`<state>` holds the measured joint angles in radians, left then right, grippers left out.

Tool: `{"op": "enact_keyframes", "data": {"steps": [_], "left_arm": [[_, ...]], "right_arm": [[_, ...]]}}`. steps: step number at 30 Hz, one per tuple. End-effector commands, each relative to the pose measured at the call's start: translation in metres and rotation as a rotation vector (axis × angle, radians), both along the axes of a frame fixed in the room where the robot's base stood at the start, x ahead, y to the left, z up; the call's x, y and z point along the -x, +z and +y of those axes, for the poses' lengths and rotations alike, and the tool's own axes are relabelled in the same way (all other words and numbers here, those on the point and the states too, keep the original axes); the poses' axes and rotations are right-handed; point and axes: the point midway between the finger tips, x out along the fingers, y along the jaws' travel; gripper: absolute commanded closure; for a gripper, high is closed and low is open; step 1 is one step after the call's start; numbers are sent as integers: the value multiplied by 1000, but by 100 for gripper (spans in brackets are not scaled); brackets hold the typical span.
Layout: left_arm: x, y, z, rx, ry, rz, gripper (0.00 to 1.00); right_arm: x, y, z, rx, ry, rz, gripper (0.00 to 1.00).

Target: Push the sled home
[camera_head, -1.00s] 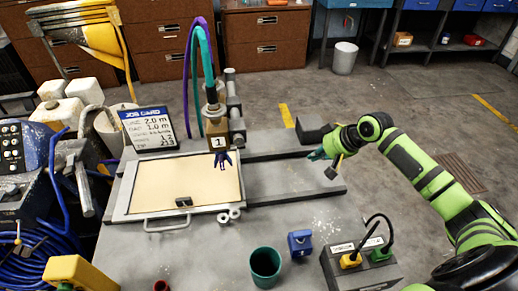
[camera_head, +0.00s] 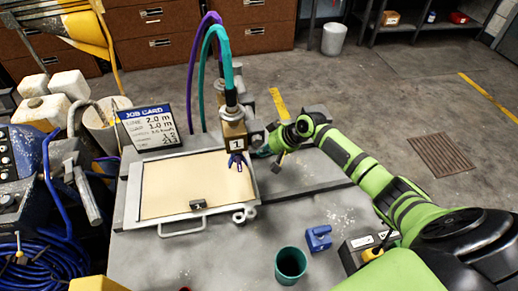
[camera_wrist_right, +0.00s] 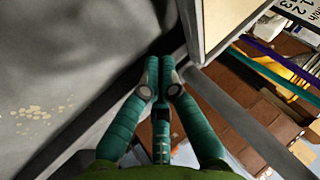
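The sled appears to be the tan block marked 1 (camera_head: 235,138) with purple and teal hoses rising from its top. A tan face with a metal edge is close by there. My left gripper is out of view.
A grey rail bed (camera_head: 300,178) runs to the right under my right arm. A teal cup (camera_head: 290,264), a blue block (camera_head: 318,238) and a box with cables (camera_head: 365,252) stand in front. The job card (camera_head: 149,127) stands behind the panel.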

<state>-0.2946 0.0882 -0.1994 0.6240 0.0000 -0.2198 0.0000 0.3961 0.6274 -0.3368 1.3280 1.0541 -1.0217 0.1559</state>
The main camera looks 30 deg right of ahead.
Motion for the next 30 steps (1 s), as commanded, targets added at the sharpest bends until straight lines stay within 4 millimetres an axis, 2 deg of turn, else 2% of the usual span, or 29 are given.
{"op": "enact_keyframes", "data": {"steps": [1,4,17,20,26,30], "left_arm": [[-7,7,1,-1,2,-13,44],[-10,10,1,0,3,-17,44],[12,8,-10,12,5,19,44],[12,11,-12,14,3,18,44],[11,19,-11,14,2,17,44],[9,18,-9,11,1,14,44]], "right_arm": [[-1,3,6,-1,-1,3,100],[-3,2,13,0,-1,1,100],[-4,0,17,1,-2,2,100],[-6,1,25,-2,-1,1,100],[-14,2,56,-5,1,3,100],[-15,0,58,-3,0,1,100]]}}
